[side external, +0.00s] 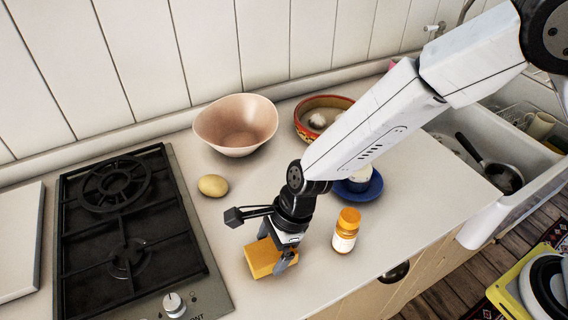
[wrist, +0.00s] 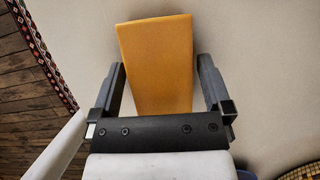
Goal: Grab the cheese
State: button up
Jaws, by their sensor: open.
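The cheese (side external: 262,258) is an orange-yellow block lying on the pale countertop near its front edge, right of the stove. In the wrist view the cheese (wrist: 156,62) reaches in between the two fingers. My gripper (side external: 279,254) is open and low over the counter at the cheese. In the wrist view the gripper (wrist: 160,88) has a finger on each side of the block, with a gap visible on the right. I cannot tell whether the left finger touches it. The far finger is partly hidden by the block in the side view.
An orange-capped bottle (side external: 346,230) stands close to the right of my gripper. A potato-like item (side external: 213,185) and a pink bowl (side external: 236,125) lie behind. A black gas stove (side external: 125,225) is on the left. A blue dish (side external: 367,189) and a red bowl (side external: 309,104) stand further right.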

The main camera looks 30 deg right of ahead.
jog(key=shift+a+f, duration=0.15)
jog(key=shift+f, duration=0.25)
jog(key=c, duration=1.2)
jog(key=shift+r, duration=0.25)
jog(key=shift+r, duration=0.85)
jog(key=shift+s+d+r, duration=1.4)
jog(key=shift+s+r, duration=0.4)
jog(key=shift+s, duration=0.05)
jog(key=shift+s+d+r, duration=1.35)
jog(key=shift+s+r, duration=0.5)
jog(key=shift+s, duration=0.05)
jog(key=shift+s+d+r, duration=1.4)
jog(key=shift+s+r, duration=0.4)
jog(key=shift+s, duration=0.05)
